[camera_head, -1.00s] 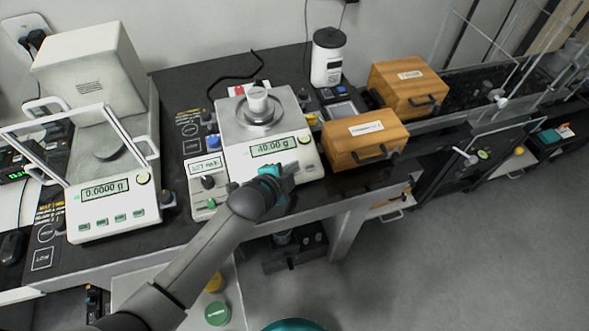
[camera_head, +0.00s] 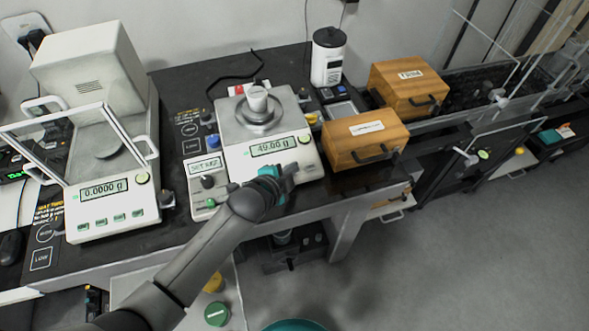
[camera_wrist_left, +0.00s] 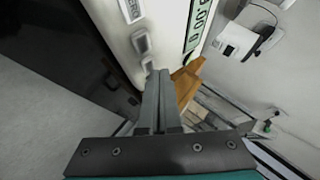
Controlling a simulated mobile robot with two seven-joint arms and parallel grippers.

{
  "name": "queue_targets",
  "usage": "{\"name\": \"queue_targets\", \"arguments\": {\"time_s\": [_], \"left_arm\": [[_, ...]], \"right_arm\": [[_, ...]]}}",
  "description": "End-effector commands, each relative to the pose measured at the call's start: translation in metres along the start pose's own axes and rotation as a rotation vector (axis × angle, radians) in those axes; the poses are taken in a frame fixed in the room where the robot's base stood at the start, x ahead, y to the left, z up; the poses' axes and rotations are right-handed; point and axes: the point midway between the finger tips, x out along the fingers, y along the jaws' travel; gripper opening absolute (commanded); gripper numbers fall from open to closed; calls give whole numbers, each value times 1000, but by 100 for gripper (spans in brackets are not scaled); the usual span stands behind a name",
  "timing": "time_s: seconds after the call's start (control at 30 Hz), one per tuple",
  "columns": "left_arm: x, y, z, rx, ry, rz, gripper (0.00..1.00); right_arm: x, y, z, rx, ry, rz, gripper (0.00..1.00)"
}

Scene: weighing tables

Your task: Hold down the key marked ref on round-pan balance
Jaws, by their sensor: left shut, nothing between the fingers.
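In the left wrist view, the closed fingertips (camera_wrist_left: 160,74) are at a key near the end of the row. The ref marking is not readable, and I cannot tell whether the key is pressed. My right gripper is not in view.
A second balance (camera_head: 112,212) with a glass draft shield stands at left, reading 0.0000 g. A control box (camera_head: 207,183) with knobs adjoins the round-pan balance. Wooden boxes (camera_head: 364,141) stand at right and a white jar (camera_head: 328,58) behind. Open floor lies in front.

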Motion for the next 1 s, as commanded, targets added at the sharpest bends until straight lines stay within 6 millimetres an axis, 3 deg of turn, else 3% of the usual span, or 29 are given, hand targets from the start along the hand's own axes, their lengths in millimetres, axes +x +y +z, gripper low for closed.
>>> {"name": "queue_targets", "arguments": {"time_s": [1.0], "left_arm": [[5,4,4,0,0,0,0]], "right_arm": [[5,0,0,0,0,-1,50]]}}
